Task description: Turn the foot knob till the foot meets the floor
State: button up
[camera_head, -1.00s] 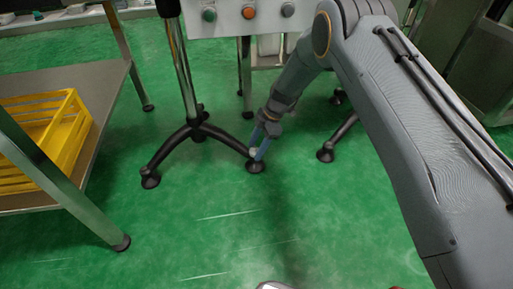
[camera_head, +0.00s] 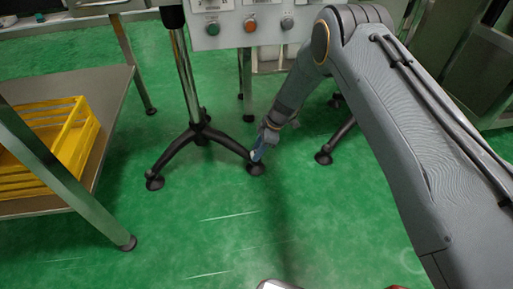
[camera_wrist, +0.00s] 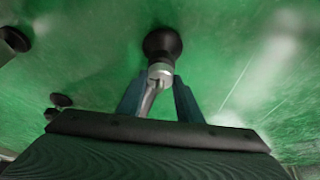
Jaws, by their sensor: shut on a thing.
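The black foot (camera_head: 256,169) is at the end of a dark curved stand leg (camera_head: 229,145). In the wrist view the foot (camera_wrist: 162,41) is a black round pad, with a silver knob (camera_wrist: 160,72) on the near side of it. My gripper (camera_head: 259,154) is at this foot, fingers slanting down to it. In the wrist view my gripper (camera_wrist: 157,88) has its two blue fingers on either side of the silver knob, shut on it. The fingers partly hide the knob in the head view. I cannot tell whether the foot touches the floor.
The stand's other foot (camera_head: 154,183) is to the left, and another black foot (camera_head: 323,157) to the right. A control panel (camera_head: 235,25) with buttons is above. A metal table (camera_head: 112,112) with a yellow crate (camera_head: 80,150) stands at left. Green floor (camera_head: 220,225) is clear in front.

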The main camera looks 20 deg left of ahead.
jog(key=m+p, duration=0.2)
jog(key=m+t+p, duration=0.1)
jog(key=m+p, duration=0.1)
jog(key=p, duration=0.1)
jog(key=m+t+p, duration=0.1)
jog(key=m+p, duration=0.1)
jog(key=shift+s+r, duration=0.2)
jog(key=shift+s, duration=0.2)
jog(key=m+t+p, duration=0.2)
jog(key=m+p, duration=0.2)
jog(key=p, duration=0.1)
jog(key=shift+f, duration=0.1)
jog(key=shift+f+m, duration=0.1)
jog(key=shift+m, duration=0.3)
jog(key=o, duration=1)
jog(key=shift+o, duration=0.2)
jog(key=p+v, duration=0.6)
jog(key=v, duration=0.1)
jog(key=shift+r, duration=0.4)
